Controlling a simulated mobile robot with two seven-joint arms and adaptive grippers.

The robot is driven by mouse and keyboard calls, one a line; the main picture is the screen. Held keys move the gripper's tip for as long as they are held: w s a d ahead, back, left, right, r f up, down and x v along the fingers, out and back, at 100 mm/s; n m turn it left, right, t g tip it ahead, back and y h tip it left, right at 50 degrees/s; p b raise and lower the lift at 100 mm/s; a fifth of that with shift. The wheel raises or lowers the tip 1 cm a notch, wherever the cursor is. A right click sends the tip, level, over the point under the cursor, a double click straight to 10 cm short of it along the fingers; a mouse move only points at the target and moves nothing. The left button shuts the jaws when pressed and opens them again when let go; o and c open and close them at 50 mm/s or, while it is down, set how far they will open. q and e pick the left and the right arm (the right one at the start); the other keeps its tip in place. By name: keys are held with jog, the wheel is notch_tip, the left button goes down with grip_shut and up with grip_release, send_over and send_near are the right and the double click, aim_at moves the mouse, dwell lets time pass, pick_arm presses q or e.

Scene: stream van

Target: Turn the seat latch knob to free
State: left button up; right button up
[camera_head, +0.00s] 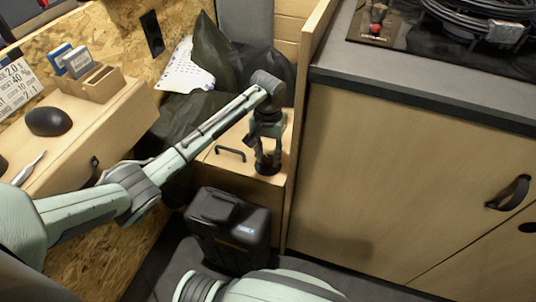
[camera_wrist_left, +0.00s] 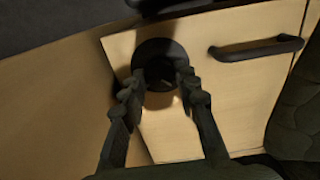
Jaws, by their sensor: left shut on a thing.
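The seat latch knob (camera_wrist_left: 160,52) is a dark round knob on top of a light wooden seat box (camera_head: 236,172). In the left wrist view it sits between the fingertips of my left gripper (camera_wrist_left: 162,84), which comes down on it from above. In the head view the left gripper (camera_head: 267,160) stands upright over the box top and hides most of the knob. Its fingers are shut on the knob. I cannot read any marking of the knob's position. My right gripper is not in view.
A black bar handle (camera_head: 230,153) is beside the knob on the box; it also shows in the wrist view (camera_wrist_left: 257,48). A black case (camera_head: 230,228) stands in front. A tall wooden panel (camera_head: 302,130) rises close on the right. Dark fabric (camera_head: 212,60) lies behind.

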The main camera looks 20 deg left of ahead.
aim_at(268, 158)
pick_arm(q)
jog(key=o, duration=1.2)
jog(key=shift+c, duration=0.2)
jog(key=shift+r, duration=0.1)
notch_tip(268, 158, up, 12)
